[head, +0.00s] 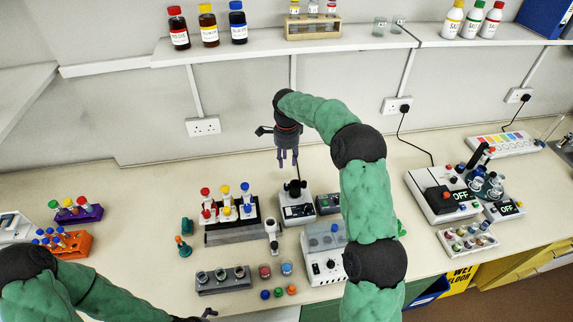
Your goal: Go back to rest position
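My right gripper (288,160) hangs pointing down in the middle of the head view, at the end of my green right arm. Its two dark fingers are apart with nothing seen between them. It is above the bench, over or behind a small white device with a black top (297,208); the exact height is hard to tell. My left arm comes in at the bottom left. Only a dark bit of my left gripper (207,314) shows at the bottom edge, so its fingers cannot be judged.
Below the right gripper stand a rack of coloured-cap tubes (229,208), a white centrifuge-like box (324,265) and a grey holder (223,280). Tube racks (62,242) stand left and devices (440,195) right. A bottle shelf (270,42) runs above. The back left bench is clear.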

